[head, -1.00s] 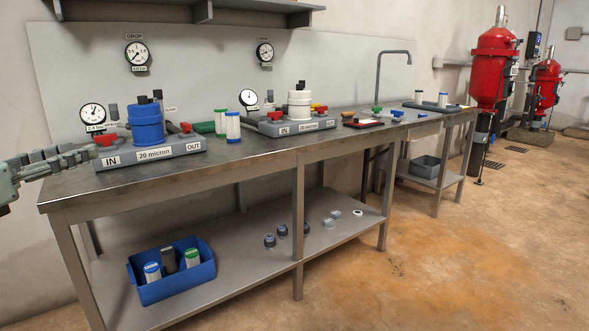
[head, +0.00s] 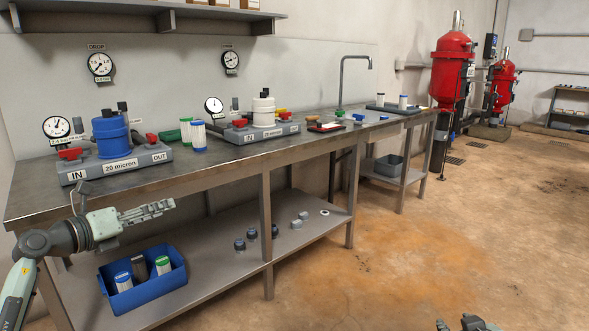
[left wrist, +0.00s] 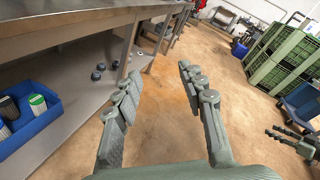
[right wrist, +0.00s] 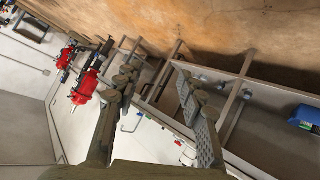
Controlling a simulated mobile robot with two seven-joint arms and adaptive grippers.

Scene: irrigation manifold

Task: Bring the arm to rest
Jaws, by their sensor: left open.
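My left gripper (head: 168,207) is open and empty, its fingers pointing right, in front of the bench and over the blue bin in the head view. In the left wrist view its two fingers (left wrist: 160,75) stand apart with bare floor between them. My right gripper (head: 466,324) shows only in part at the bottom edge of the head view. In the right wrist view its fingers (right wrist: 155,78) are apart with nothing between them. Both grippers are clear of objects.
The steel bench (head: 215,172) carries a blue filter housing (head: 112,137), a white filter housing (head: 263,112) and loose cartridges (head: 198,136). A blue bin (head: 150,298) with cartridges sits on the lower shelf. Green crates (left wrist: 288,55) stand across the floor. The floor right of the bench is open.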

